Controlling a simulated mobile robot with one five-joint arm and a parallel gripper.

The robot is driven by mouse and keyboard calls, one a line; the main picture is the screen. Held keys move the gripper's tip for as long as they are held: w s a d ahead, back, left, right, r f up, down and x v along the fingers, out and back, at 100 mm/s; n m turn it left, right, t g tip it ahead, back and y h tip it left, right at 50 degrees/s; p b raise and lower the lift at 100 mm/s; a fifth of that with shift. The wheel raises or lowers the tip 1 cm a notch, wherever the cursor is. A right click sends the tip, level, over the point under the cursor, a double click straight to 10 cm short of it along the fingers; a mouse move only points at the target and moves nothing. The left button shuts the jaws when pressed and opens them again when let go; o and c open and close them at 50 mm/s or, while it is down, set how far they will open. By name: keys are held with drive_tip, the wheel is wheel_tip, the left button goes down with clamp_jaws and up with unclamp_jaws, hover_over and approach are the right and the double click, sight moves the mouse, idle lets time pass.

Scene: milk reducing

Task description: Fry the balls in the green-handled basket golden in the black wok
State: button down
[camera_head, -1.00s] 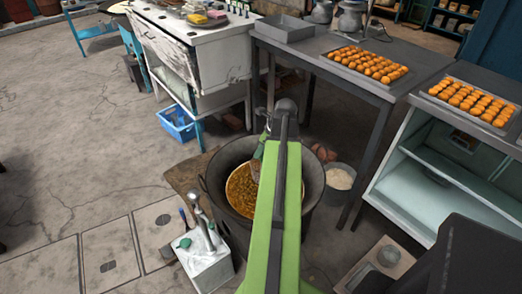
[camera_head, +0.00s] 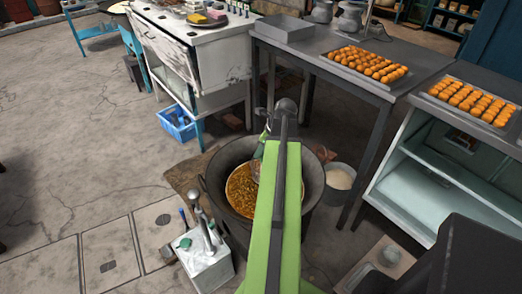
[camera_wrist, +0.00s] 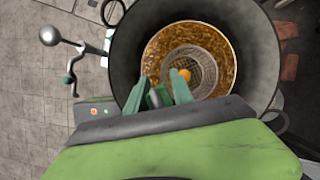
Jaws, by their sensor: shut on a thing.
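The black wok (camera_head: 219,166) stands on the floor, with golden-brown oil (camera_head: 242,196) in it. The wire basket (camera_wrist: 205,72) is inside the wok, over or in the oil; I cannot tell how deep. One orange ball (camera_wrist: 185,74) shows at the near side of the basket; other balls cannot be made out. My gripper (camera_wrist: 163,92) is shut on the basket's green handle, which is mostly hidden between the fingers. In the head view my arm covers much of the wok, and only a grey edge of the basket shows.
A white box with a lever (camera_head: 205,262) stands close at the wok's front left. Trays of orange balls (camera_head: 368,65) (camera_head: 474,101) rest on the tables behind and right. Open floor lies left.

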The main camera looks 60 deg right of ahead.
wheel_tip(320, 180, up, 4)
drive_tip(key=p, duration=0.4)
drive_tip(key=shift+r, duration=0.2)
drive_tip(key=shift+f, duration=0.2)
